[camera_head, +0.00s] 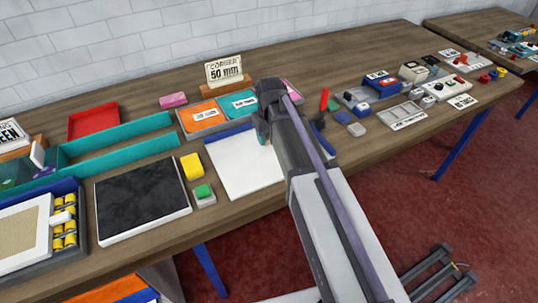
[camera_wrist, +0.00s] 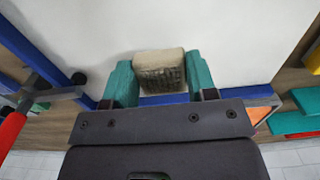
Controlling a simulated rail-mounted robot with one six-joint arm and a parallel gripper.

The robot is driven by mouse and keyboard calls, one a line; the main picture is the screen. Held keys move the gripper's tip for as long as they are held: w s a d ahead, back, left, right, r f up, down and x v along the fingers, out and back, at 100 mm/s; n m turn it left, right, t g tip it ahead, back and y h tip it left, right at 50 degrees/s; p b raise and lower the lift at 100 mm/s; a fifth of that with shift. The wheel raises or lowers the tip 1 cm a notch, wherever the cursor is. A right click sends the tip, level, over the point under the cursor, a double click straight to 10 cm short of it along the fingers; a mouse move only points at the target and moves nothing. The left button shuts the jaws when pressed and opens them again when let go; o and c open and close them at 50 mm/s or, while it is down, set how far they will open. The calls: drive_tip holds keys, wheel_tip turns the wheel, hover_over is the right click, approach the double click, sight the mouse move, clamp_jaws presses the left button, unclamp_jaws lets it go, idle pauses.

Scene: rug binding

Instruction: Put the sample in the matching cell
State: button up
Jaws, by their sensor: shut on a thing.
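My gripper (camera_wrist: 160,80) has teal fingers shut on a sample (camera_wrist: 160,66), a small beige-grey block with blurred dark markings. In the head view my gripper (camera_head: 262,132) is over the far right part of a white board (camera_head: 232,170) with a blue far edge; my arm mostly hides the sample there. In the wrist view the sample is in front of the white surface and the blue edge; I cannot tell if it touches. Behind the board are an orange cell (camera_head: 198,109), a teal cell (camera_head: 232,101) and a partly hidden pink cell (camera_head: 291,87), with labels too small to read.
A "50 mm" sign (camera_head: 225,71) stands behind the cells. A dark slab (camera_head: 140,192), a yellow block (camera_head: 192,166) and a green block (camera_head: 203,191) are left of the board. A red-handled tool (camera_head: 324,98) and several small items are right of my arm.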

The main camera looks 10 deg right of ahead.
sight(270, 151)
drive_tip(key=shift+f, duration=0.35)
wheel_tip(270, 151, down, 4)
drive_tip(key=b, duration=0.3)
drive_tip(key=shift+b, duration=0.35)
drive_tip(key=shift+r, duration=0.35)
drive_tip(key=shift+f, duration=0.25)
drive_tip(key=o, duration=1)
wheel_tip(270, 151, up, 13)
drive_tip(key=p, duration=1.3)
drive_tip(key=shift+f, duration=0.1)
drive_tip(key=s+m, duration=0.1)
drive_tip(key=s, duration=1)
drive_tip(key=s+m, duration=0.1)
drive_tip(key=s, duration=0.5)
drive_tip(key=shift+s+d+f+m, duration=0.15)
drive_tip(key=shift+s+d+m, duration=0.05)
drive_tip(key=shift+d+m, duration=0.1)
drive_tip(key=shift+o, duration=0.4)
drive_tip(key=shift+w, duration=0.35)
